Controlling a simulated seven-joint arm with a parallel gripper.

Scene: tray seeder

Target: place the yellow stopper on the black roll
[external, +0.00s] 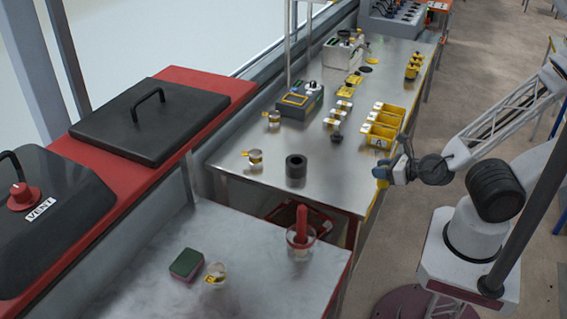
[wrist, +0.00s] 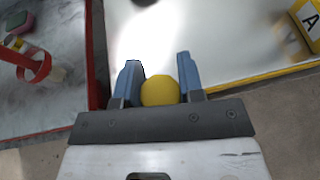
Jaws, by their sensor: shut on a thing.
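My gripper (external: 383,173) is off the right edge of the steel table, near the yellow bins. In the wrist view, its two blue fingers (wrist: 158,76) are shut on a round yellow stopper (wrist: 160,92). The black roll (external: 296,167) stands upright on the table near its front end, to the left of my gripper and apart from it. Its top shows a dark central hole. A dark edge at the top of the wrist view (wrist: 144,2) may be the roll, mostly cut off.
Yellow bins (external: 383,121), one marked A, stand near the table's right edge. Small jars (external: 255,156) are left of the roll. The steel (external: 335,182) between gripper and roll is clear.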

